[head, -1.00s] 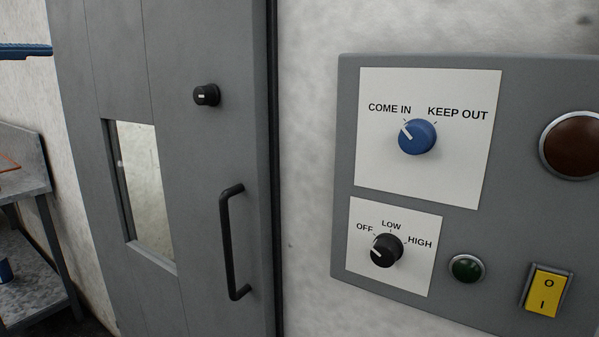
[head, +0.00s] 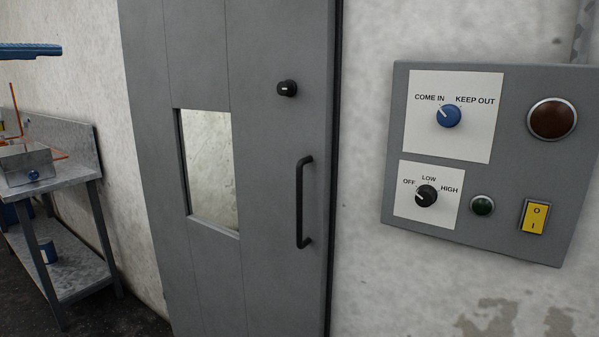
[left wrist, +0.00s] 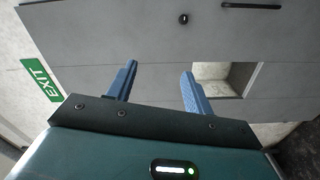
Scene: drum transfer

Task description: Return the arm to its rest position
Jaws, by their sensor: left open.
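My left gripper (left wrist: 156,84) shows in the left wrist view with its two blue fingers apart and nothing between them. The grey door (left wrist: 110,50) lies beyond the fingers there, turned sideways in the picture. The head view has the grey door (head: 270,200) with a black handle (head: 301,202), a black knob (head: 287,88) and a small window (head: 209,168). The control panel (head: 395,145) is on the wall right of the door. Its blue knob (head: 448,116) points toward COME IN, and its black knob (head: 427,195) points toward OFF.
A metal table (head: 60,185) stands at the left with a box (head: 25,165) on top. A blue object (head: 30,50) shows at the upper left.

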